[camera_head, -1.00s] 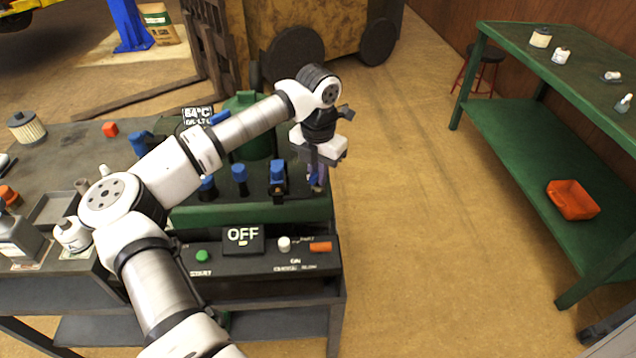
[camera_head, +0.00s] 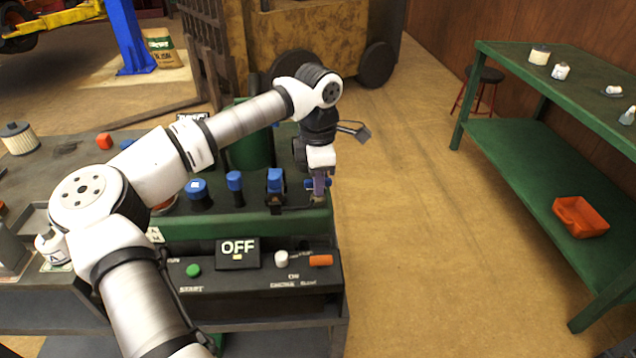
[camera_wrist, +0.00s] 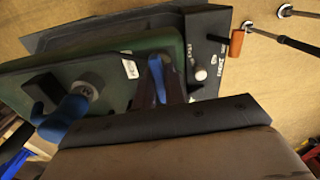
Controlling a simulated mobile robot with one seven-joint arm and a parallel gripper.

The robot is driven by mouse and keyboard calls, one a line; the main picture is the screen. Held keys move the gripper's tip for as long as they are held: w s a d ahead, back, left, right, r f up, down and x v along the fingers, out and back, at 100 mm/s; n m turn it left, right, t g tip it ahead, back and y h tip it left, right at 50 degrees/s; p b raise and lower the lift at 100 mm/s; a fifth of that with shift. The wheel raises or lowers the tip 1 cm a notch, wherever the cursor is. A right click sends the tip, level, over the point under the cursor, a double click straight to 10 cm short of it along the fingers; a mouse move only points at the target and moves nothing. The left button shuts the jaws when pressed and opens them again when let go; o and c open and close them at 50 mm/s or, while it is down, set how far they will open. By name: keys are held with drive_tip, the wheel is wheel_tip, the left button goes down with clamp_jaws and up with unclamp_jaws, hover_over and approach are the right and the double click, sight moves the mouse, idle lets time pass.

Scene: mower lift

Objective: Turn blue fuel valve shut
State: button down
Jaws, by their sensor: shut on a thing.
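The blue fuel valve handle (camera_head: 309,184) is at the right end of the green machine, low beside the front right corner. My gripper (camera_head: 319,190) points down over it, and blue shows on both sides of the fingers. In the wrist view the blue handle (camera_wrist: 157,72) stands between the two dark fingers of my gripper (camera_wrist: 161,88), which are shut on it. The fingers hide part of the handle and the valve body, so its exact angle is hard to tell.
Other blue-topped fittings (camera_head: 235,182) stand left of the gripper. The front panel has an OFF display (camera_head: 238,252), a green button (camera_head: 193,270), a white knob (camera_head: 281,258) and an orange switch (camera_head: 321,260). Open floor lies right, before a green shelf (camera_head: 520,150).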

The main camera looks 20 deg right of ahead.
drive_tip(key=shift+m, duration=0.5)
drive_tip(key=c, duration=1.5)
unclamp_jaws()
drive_tip(key=shift+o, duration=0.2)
wheel_tip(320, 180, up, 14)
drive_tip(key=b, duration=0.1)
drive_tip(key=shift+s+d+f, duration=0.1)
